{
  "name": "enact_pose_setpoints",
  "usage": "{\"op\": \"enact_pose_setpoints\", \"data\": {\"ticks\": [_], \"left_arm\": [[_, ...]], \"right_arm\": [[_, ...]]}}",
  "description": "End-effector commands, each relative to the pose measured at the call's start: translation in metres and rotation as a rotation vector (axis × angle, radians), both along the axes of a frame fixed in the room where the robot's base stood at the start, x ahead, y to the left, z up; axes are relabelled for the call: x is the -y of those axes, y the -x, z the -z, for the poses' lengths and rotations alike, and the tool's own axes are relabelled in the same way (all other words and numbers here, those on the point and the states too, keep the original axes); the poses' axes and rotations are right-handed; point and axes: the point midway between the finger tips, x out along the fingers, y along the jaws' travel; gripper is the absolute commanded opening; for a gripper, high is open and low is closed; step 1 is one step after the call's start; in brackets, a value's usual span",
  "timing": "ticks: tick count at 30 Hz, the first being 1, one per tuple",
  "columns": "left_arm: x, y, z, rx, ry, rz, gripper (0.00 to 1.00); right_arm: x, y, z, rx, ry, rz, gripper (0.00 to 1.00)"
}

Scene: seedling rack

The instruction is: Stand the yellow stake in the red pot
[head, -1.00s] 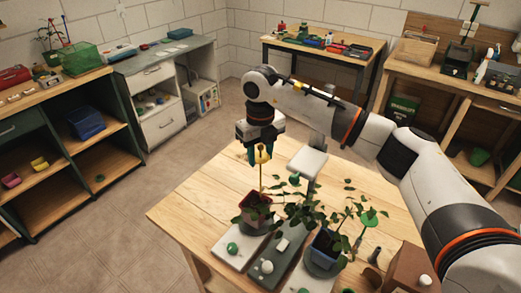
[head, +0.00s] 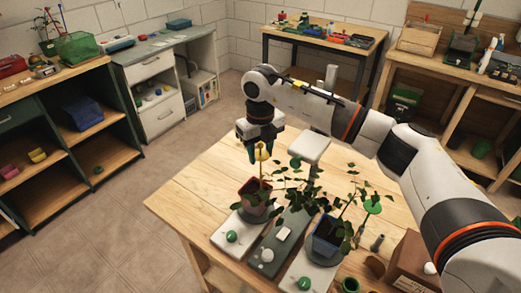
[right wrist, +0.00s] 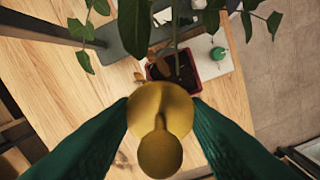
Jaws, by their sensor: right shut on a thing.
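My right gripper (head: 261,153) is shut on the yellow stake (head: 262,156), above the red pot. In the right wrist view the stake's round yellow head (right wrist: 160,108) sits between the two green fingers. In the head view its thin stem points down, about upright, toward the red pot (head: 250,209), which holds a leafy plant. Leaves hide the stem's lower end, so I cannot tell whether it is in the soil. The red pot's rim also shows in the right wrist view (right wrist: 197,87). My left gripper is not in view.
A dark blue pot (head: 323,243) with a taller leafy plant stands to the right of the red pot. A green round-headed stake (head: 372,207) is beside it. The table's left part is clear.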

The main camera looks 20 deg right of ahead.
Motion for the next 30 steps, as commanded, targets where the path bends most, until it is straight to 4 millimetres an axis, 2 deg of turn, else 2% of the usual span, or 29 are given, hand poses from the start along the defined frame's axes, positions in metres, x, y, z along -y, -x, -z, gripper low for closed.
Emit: {"op": "enact_pose_setpoints", "data": {"ticks": [3,4,8,16,20,23,30], "left_arm": [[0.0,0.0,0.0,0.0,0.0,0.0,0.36],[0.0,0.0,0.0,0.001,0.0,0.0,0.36],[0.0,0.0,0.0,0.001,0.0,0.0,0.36],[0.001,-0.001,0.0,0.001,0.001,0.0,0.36],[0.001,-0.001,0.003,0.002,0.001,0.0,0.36],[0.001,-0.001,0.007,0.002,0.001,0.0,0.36],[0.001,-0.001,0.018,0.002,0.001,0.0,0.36]], "right_arm": [[0.0,0.0,0.0,0.0,0.0,0.0,0.09],[0.0,0.0,0.0,0.0,0.0,0.0,0.45],[0.0,0.0,0.0,0.0,0.0,0.0,0.66],[0.0,0.0,-0.001,0.0,0.0,0.0,0.66],[0.0,-0.001,-0.009,0.003,-0.001,0.0,0.66],[0.0,-0.001,-0.024,0.004,-0.001,0.0,0.66],[-0.001,-0.001,-0.077,0.005,-0.001,-0.001,0.66]]}}
